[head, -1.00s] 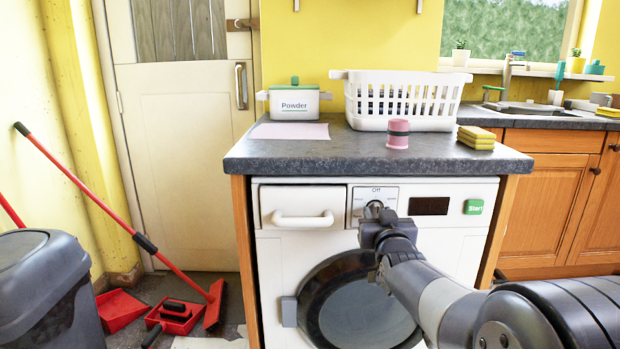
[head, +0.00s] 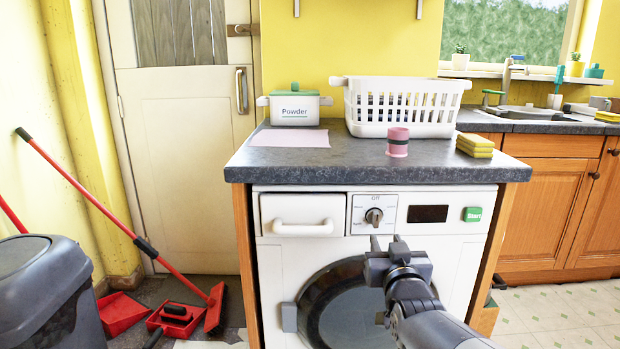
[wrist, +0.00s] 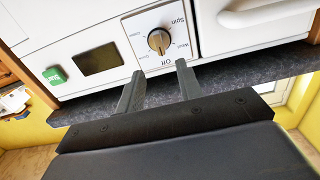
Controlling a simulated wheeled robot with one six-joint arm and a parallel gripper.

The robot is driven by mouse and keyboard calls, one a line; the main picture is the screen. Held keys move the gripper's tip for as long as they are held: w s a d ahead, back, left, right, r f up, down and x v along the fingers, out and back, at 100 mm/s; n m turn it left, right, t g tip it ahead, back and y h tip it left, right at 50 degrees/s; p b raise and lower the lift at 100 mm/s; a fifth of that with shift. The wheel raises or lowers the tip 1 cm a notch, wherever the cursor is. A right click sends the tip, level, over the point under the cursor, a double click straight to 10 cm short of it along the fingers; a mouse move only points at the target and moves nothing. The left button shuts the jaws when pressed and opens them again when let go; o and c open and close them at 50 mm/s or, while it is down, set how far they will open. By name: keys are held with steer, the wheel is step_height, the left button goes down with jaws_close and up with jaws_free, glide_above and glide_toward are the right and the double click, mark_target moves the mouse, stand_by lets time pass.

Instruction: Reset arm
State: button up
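My gripper (head: 386,243) is in front of the white washing machine (head: 462,262), just below its dial (head: 374,216). Its two fingers are apart with nothing between them, as the wrist view (wrist: 159,76) also shows. The dial (wrist: 158,41) is beyond the fingertips in the wrist view, with a gap between. The dial has "Off" printed above it in the head view. My arm comes in from the lower right and covers part of the round door (head: 345,310).
The countertop (head: 335,158) above holds a white basket (head: 408,122), a powder box (head: 294,106), a pink cup (head: 398,142), sponges (head: 475,146) and a pink sheet (head: 290,138). A closed drawer (head: 302,213) is left of the dial. A bin (head: 45,290) and broom stand left.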

mark_target(375, 220)
steer(key=w+b, duration=0.2)
steer(key=w, duration=0.6)
steer(key=shift+w+f, duration=0.15)
steer(key=shift+w, duration=0.25)
steer(key=shift+r+n, duration=0.25)
steer(key=shift+n, duration=0.45)
steer(key=n+p, duration=0.2)
steer(key=n, duration=0.1)
steer(key=shift+a+n, duration=0.1)
steer(key=shift+n, duration=0.2)
steer(key=n+p, duration=0.3)
steer(key=n, duration=0.2)
steer(key=shift+a+f, duration=0.1)
steer(key=shift+s+n+p, duration=0.2)
steer(key=shift+n+p, duration=0.1)
steer(key=shift+n, duration=0.2)
steer(key=s+p, duration=0.1)
steer(key=s, duration=0.7)
